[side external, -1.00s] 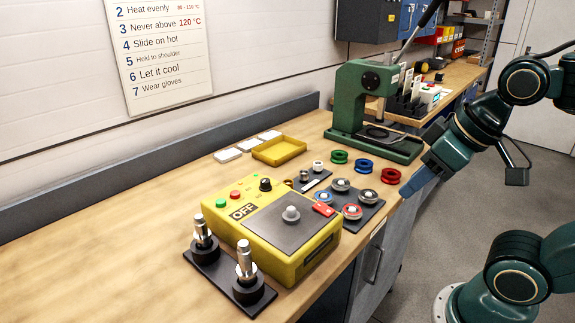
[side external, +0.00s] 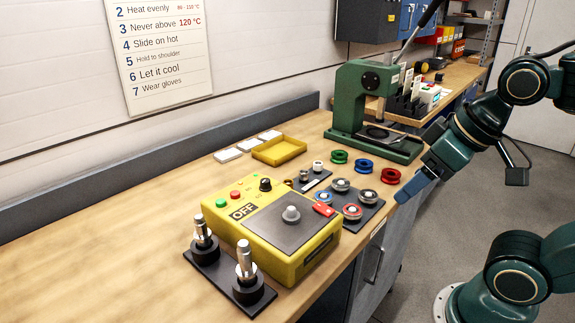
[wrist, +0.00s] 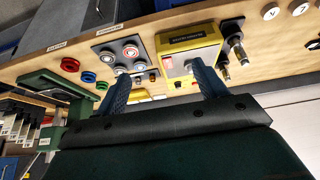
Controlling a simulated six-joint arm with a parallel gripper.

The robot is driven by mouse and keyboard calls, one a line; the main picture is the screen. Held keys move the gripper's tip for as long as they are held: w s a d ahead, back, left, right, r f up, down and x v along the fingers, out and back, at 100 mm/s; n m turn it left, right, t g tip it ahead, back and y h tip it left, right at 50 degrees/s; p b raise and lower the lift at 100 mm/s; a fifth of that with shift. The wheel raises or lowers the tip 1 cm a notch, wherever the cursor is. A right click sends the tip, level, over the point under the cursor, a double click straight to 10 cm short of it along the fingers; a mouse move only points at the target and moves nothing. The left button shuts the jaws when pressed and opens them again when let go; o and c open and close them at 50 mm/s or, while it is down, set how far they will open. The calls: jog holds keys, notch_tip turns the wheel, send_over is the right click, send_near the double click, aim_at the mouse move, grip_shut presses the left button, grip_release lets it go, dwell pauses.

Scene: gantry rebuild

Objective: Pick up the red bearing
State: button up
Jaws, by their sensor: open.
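A bearing with a red ring (side external: 352,212) sits on a dark tray (side external: 373,211) at the front edge of the bench. A blue-ringed bearing (side external: 324,198) and two grey ones (side external: 341,185) share that tray. The red-ringed bearing also shows in the wrist view (wrist: 131,51). My gripper (side external: 403,196) is just off the bench edge, right of the tray and apart from every bearing. In the wrist view my gripper (wrist: 160,80) has its two blue fingers spread wide, with nothing held between them.
A green press (side external: 365,105) stands behind the tray. Green, blue and red flanged rings (side external: 390,176) lie between them. A yellow heater box (side external: 300,255) stands left of the tray, with two posts on a black plate beside it. A yellow bin (side external: 280,151) lies at the back.

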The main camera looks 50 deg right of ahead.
jog(key=w+d+n+g+y, duration=0.2)
jog(key=w+d+n+g, duration=0.2)
jog(key=w+n, duration=0.75)
jog(key=w+d+f+n+g+y, duration=0.1)
jog(key=w+d+f+n, duration=0.2)
jog(key=d, duration=0.3)
jog(key=w+d+f+n+g+y, duration=0.1)
jog(key=w+d+f+n, duration=0.2)
jog(key=d+n, duration=0.3)
jog(key=shift+d+g, duration=0.25)
jog(key=shift+g, duration=0.15)
jog(key=shift+a+f+n, duration=0.1)
jog(key=shift+f+n, duration=0.1)
jog(key=shift+n, duration=0.05)
jog(key=shift+x, duration=4.2)
